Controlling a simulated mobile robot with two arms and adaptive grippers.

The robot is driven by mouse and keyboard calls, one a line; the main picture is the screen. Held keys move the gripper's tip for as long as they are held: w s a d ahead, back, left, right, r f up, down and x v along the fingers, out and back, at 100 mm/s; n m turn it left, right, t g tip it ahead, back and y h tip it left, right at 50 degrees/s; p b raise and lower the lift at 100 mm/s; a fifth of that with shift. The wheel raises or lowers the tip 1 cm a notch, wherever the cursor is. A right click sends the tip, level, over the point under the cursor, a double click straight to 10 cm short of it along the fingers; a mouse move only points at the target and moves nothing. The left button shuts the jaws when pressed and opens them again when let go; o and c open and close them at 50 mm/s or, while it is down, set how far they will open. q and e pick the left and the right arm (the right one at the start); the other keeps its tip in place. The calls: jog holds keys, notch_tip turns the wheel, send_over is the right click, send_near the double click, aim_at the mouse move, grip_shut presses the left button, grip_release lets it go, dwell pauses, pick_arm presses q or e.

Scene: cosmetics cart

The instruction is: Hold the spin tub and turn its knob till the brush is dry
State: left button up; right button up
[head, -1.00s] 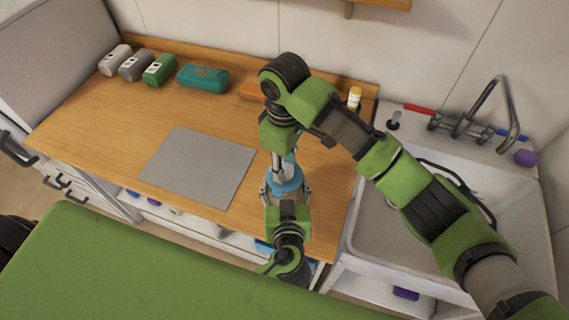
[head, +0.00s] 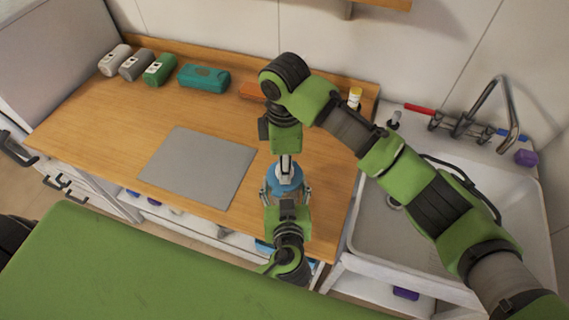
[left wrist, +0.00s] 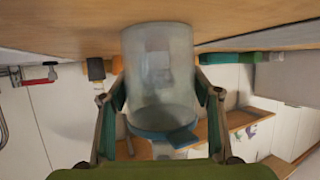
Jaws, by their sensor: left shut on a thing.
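The spin tub (head: 287,178) shows its blue top in the head view, near the front edge of the wooden counter. My left gripper (head: 287,191) is shut around its sides. In the left wrist view the tub (left wrist: 158,72) is a clear, cloudy cylinder with a blue rim, between the two fingers. My right gripper (head: 285,167) points straight down from above, its fingertips at the middle of the blue top. The knob is hidden there, so I cannot tell whether the fingers grip it. I cannot make out the brush.
A grey mat (head: 198,168) lies on the counter left of the tub. Several cases, including a teal one (head: 204,78), stand along the back. A white-capped bottle (head: 354,97) is behind my right arm. The sink (head: 525,205) is at the right.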

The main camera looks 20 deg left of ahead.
jog(key=shift+w, duration=0.1)
jog(key=o, duration=1.1)
notch_tip(320, 180, up, 12)
